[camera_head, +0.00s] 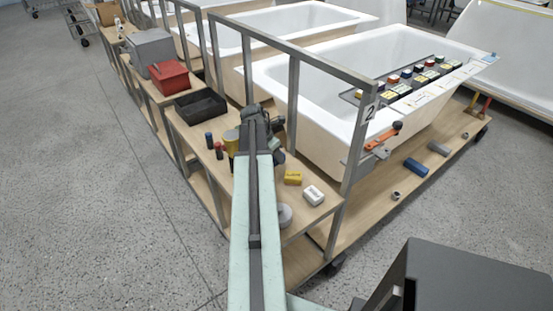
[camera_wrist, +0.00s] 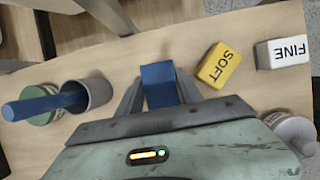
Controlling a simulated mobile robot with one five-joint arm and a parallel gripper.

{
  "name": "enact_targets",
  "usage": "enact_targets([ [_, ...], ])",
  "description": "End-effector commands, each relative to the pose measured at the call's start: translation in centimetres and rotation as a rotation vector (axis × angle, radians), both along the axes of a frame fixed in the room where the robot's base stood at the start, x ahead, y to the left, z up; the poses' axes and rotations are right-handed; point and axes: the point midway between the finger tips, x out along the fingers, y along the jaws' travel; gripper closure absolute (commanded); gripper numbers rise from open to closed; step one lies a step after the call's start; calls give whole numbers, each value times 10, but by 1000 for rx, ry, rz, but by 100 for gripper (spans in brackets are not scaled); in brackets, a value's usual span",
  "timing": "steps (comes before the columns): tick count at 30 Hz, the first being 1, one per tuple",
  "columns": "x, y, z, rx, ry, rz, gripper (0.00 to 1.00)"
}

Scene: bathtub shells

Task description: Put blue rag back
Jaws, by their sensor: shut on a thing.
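The blue rag (camera_wrist: 160,80) shows in the wrist view as a flat, folded-looking blue piece. My gripper (camera_wrist: 158,96) is shut on it, with one grey finger on each side, over the wooden bench top (camera_wrist: 215,105). I cannot tell whether the rag touches the wood. In the head view my arm reaches over the bench top (camera_head: 191,128) and hides the rag and most of the gripper.
A grey cup (camera_wrist: 97,92) with a blue rod (camera_wrist: 35,106) is left of the gripper. A yellow SOFT block (camera_wrist: 219,65) and white FINE block (camera_wrist: 283,53) are right. A black tray (camera_head: 200,105), red box (camera_head: 172,78) and white bathtub (camera_head: 330,95) stand nearby.

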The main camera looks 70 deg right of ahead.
Motion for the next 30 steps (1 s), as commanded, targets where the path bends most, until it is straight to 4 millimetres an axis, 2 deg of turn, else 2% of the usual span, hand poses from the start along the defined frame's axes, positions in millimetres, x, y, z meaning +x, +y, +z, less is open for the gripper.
enact_targets([
  [3, 0, -22, -3, 0, -1, -4, 95],
  [6, -5, -17, -31, 0, 0, -9, 95],
  [8, -6, -18, -37, 0, 0, -11, 95],
  [15, -7, -18, -32, 0, 0, -12, 95],
  [21, -9, -19, -39, 0, 0, -15, 95],
  [22, -9, -19, -39, 0, 0, -15, 54],
  [24, -10, -19, -38, 0, 0, -16, 35],
  [30, -10, -20, -38, 0, 0, -17, 35],
])
